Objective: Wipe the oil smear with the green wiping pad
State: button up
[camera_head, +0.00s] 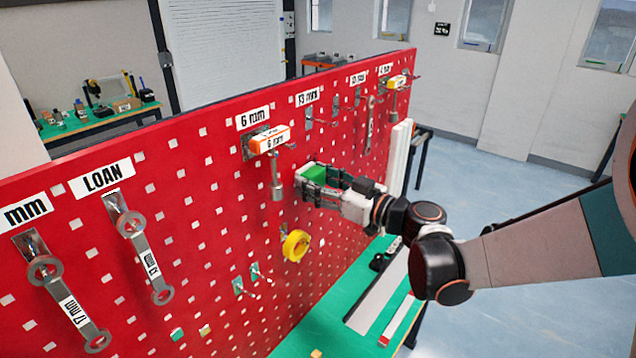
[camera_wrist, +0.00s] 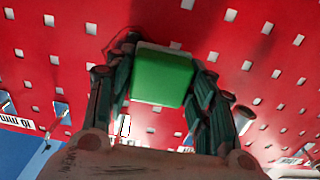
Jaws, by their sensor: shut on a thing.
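The green wiping pad (camera_head: 314,173) is between the fingers of my gripper (camera_head: 318,182), which is shut on it. In the wrist view the pad (camera_wrist: 162,76) sits between the two dark fingers of my gripper (camera_wrist: 160,80), with its broad green face showing. The pad is close to the red pegboard (camera_head: 216,199); I cannot tell whether it touches. No oil smear can be made out in either view; the pad and gripper hide part of the board.
Wrenches (camera_head: 143,250) hang at the left. A green bench top (camera_head: 312,325) lies below. Open floor (camera_head: 470,185) is at the right.

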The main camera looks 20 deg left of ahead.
jog(key=shift+w+a, duration=0.25)
jog(key=shift+a, duration=0.4)
jog(key=shift+w, duration=0.1)
jog(key=shift+w+d+b, duration=0.25)
jog(key=shift+w+d, duration=0.2)
jog(key=shift+w, duration=0.4)
jog(key=shift+w+d+b, duration=0.2)
jog(key=shift+w+d, duration=0.2)
jog(key=shift+w, duration=0.45)
jog(key=w, duration=0.1)
jog(key=w+d+b, duration=0.1)
jog(key=w, duration=0.1)
jog(key=shift+w, duration=0.2)
jog(key=shift+s+a+b, duration=0.15)
jog(key=shift+s+a, duration=0.3)
jog(key=shift+s, duration=0.7)
jog(key=shift+s+a+b, duration=0.15)
jog(key=shift+s+a, duration=0.3)
jog(key=shift+s, duration=0.75)
jog(key=shift+s+a+b, duration=0.15)
jog(key=shift+s+a, duration=0.3)
jog(key=shift+s, duration=0.7)
jog(key=shift+r, duration=0.15)
jog(key=shift+w, duration=0.1)
